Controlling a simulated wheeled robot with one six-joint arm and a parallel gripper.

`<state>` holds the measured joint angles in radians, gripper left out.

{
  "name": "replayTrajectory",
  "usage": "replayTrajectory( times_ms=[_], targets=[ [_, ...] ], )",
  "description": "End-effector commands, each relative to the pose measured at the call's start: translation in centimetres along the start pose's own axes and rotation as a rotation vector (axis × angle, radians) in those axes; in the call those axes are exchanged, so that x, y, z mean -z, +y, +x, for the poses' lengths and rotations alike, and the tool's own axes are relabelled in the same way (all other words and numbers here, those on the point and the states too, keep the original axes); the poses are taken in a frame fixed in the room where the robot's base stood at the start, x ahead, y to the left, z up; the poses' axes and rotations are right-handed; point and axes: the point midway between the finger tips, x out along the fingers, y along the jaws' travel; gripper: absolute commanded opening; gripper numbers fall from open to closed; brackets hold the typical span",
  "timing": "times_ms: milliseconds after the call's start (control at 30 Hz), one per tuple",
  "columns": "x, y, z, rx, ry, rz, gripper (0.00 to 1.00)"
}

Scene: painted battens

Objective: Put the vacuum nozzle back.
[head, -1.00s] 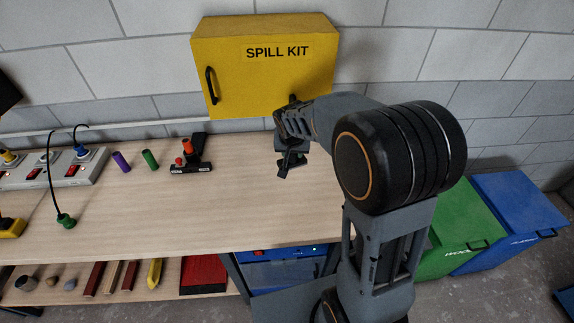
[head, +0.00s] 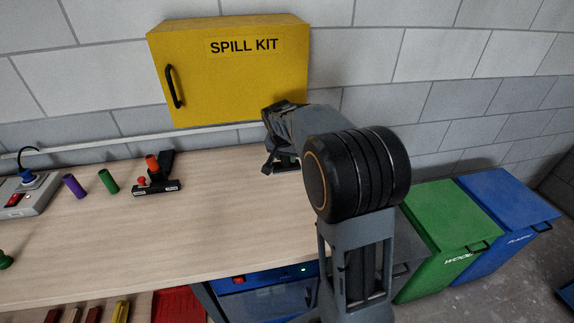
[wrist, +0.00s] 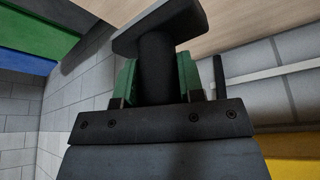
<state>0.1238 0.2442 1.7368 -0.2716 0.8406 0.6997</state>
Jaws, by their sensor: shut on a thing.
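My gripper (wrist: 157,85) is shut on a dark grey nozzle (wrist: 155,65) in the wrist view. The nozzle has a round neck between the green finger pads and a wide flat head (wrist: 160,22) beyond them. In the head view my gripper (head: 272,158) is partly hidden behind my arm, over the right back part of the bench, below the yellow cabinet. The held nozzle is small and dark there, and its contact with the bench cannot be told. No seat for the nozzle can be made out.
The bench (head: 215,225) is clear in the middle. A black tool with orange and red parts (head: 158,180), a green cylinder (head: 108,181) and a purple one (head: 74,186) stand left. The yellow spill kit cabinet (head: 235,85) hangs behind. Green (head: 447,215) and blue (head: 508,205) bins stand right.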

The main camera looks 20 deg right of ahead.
Motion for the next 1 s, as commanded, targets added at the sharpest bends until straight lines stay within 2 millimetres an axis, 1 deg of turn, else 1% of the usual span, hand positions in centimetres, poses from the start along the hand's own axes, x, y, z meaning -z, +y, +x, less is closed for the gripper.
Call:
replayTrajectory(
  times_ms=[33,67,100,200,300,400,667,733,900,1000],
  targets=[
    [1.1,-0.3,0.8,-0.003,-0.004,0.001,0.13],
    [1.6,-0.5,1.4,-0.003,-0.003,0.001,0.13],
    [1.6,-0.6,2.5,-0.003,-0.004,0.0,0.13],
    [2.2,-1.0,4.6,-0.002,-0.003,-0.001,0.13],
    [2.6,-1.2,6.1,-0.001,-0.001,-0.001,0.13],
    [3.0,-1.4,7.1,0.0,0.0,0.0,0.13],
    [3.2,-1.6,8.2,0.0,0.0,0.0,0.13],
    [3.3,-1.7,8.8,-0.001,-0.001,0.0,0.13],
    [2.4,-1.6,10.9,-0.001,-0.001,-0.001,0.13],
    [2.2,-1.7,11.3,0.001,0.001,-0.001,0.13]
  ],
)
